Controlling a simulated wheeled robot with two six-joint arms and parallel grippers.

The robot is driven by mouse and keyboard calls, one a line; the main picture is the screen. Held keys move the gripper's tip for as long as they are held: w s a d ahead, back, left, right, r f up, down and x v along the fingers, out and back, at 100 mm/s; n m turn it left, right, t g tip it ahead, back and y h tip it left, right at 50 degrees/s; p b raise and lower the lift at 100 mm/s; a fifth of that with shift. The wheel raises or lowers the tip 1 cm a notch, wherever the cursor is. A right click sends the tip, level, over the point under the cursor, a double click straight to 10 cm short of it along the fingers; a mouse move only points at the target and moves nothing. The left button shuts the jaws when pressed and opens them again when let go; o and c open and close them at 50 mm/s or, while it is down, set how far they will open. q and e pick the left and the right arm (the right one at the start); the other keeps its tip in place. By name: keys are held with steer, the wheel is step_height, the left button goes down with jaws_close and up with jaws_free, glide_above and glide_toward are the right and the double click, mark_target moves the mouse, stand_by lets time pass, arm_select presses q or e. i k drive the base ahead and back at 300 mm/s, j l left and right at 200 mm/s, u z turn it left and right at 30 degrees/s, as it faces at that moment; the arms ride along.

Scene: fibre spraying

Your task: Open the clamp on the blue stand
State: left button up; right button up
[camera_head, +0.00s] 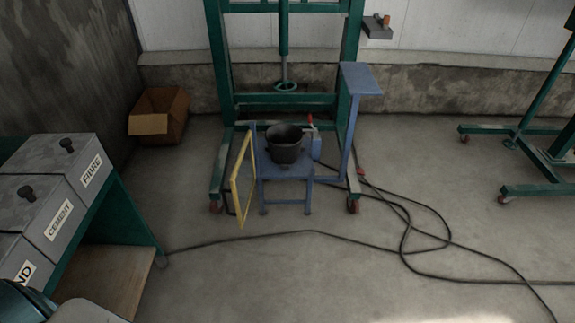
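The blue stand (284,175) is low and four-legged, and stands on the floor near the middle of the view, in front of a green frame. A dark bucket (285,146) sits on its top. A small lever with a red handle (309,121) sticks up just right of the bucket's rim. It may belong to the clamp, but it is too small to tell whether the clamp is open or shut. Neither of my grippers is in view.
A yellow frame (241,181) stands at the stand's left side. A blue shelf (360,78) rises at its right. Black cables (408,225) lie across the floor. Labelled grey bins (62,190) stand at left, a cardboard box (159,115) behind. The front floor is mostly clear.

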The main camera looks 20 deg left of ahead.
mark_target(309, 116)
steer(key=i+j+u, duration=0.3)
steer(key=i+j, duration=0.5)
steer(key=i+j+u, duration=0.25)
steer(key=i+j, duration=0.45)
steer(key=i, duration=0.2)
